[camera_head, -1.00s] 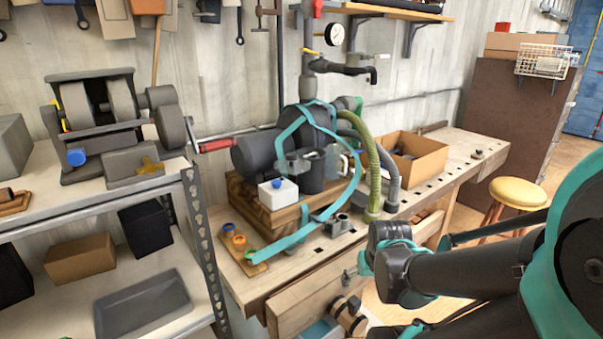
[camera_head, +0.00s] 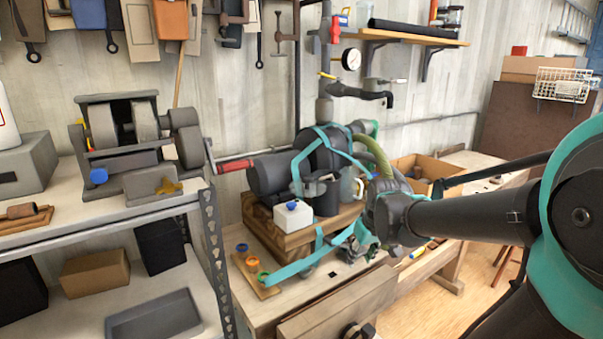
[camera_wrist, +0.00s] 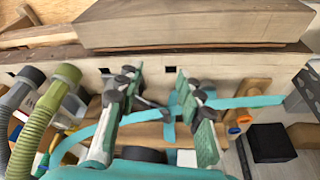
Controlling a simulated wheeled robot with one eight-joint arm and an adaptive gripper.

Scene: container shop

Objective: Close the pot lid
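A dark round vessel (camera_head: 323,196), which may be the pot, stands on the wooden block (camera_head: 284,233) on the workbench. A small grey piece beside its rim may be the lid; I cannot tell how it sits. My gripper (camera_head: 362,239) is at the right of the vessel, over the bench, partly hidden by my wrist. In the wrist view my gripper (camera_wrist: 158,88) has its two fingers apart with nothing clearly held between them. I cannot make out the pot or lid for sure there.
A teal strap (camera_head: 298,266) crosses the bench near my gripper. A green hose (camera_head: 377,158) rises close behind my wrist. A white box with a blue knob (camera_head: 293,215) stands left of the vessel. A cardboard box (camera_head: 425,168) is behind at the right. A metal shelf (camera_head: 110,208) stands at the left.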

